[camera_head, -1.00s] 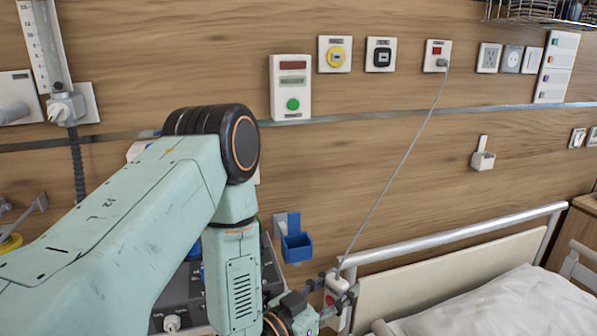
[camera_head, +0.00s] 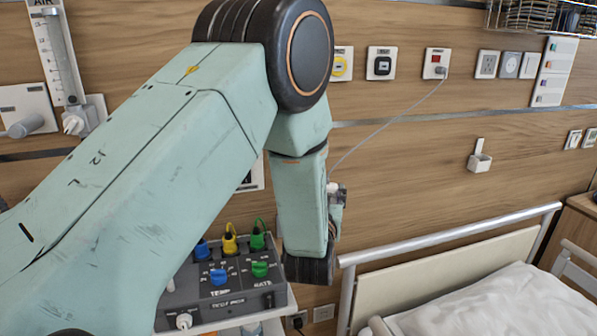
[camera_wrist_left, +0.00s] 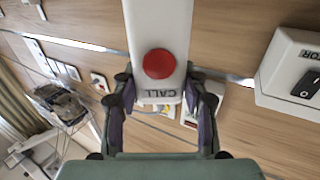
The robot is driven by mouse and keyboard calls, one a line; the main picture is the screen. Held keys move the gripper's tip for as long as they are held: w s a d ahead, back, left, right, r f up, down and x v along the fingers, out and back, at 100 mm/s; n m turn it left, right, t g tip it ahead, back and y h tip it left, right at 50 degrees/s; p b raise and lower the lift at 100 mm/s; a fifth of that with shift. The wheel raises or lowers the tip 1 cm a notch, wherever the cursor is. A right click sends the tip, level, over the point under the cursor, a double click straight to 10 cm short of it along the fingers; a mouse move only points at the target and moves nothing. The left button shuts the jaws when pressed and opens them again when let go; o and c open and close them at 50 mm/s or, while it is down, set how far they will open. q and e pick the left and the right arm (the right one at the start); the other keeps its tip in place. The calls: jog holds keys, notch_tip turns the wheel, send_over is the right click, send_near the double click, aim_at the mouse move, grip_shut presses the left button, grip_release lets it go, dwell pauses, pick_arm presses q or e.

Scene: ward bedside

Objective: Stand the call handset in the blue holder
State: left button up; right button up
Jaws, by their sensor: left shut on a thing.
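The white call handset (camera_wrist_left: 159,25) with its red button fills the upper middle of the left wrist view. In the head view my left gripper (camera_head: 338,195) is mostly hidden behind my forearm, in front of the wall. A small pale part beside it seems to be the handset. The handset's grey cord (camera_head: 390,122) runs to the wall socket with the red mark. The blue holder is not visible now; my arm covers its place. My right gripper is not in view.
A grey monitor box (camera_head: 225,285) with coloured plugs stands below my arm. The bed's headboard rail (camera_head: 450,236) and pillow (camera_head: 500,300) are at lower right. A white empty wall holder (camera_head: 479,160) hangs to the right. The wall between is clear.

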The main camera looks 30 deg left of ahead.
pick_arm(q)
jog(key=r+y, duration=0.1)
jog(key=a+n+g+y, duration=0.1)
jog(key=a+r+n+y, duration=0.1)
jog(key=shift+w+a+r+g+p, duration=0.15)
jog(key=shift+w+r+g+p, duration=0.1)
jog(key=shift+r+g+p, duration=0.15)
jog(key=s+a+f+n+g+y+b, duration=0.2)
jog(key=a+f+n+g+y+b, duration=0.1)
jog(key=f+y+b, duration=0.1)
notch_tip(320, 180, down, 2)
jog(key=shift+a+f+n+b, duration=0.1)
jog(key=shift+a+n+b, duration=0.25)
jog(key=shift+b, duration=0.2)
jog(key=shift+s, duration=0.2)
jog(key=shift+w+f, duration=0.1)
dwell(0.5)
jog(key=shift+p, duration=0.35)
dwell(1.4)
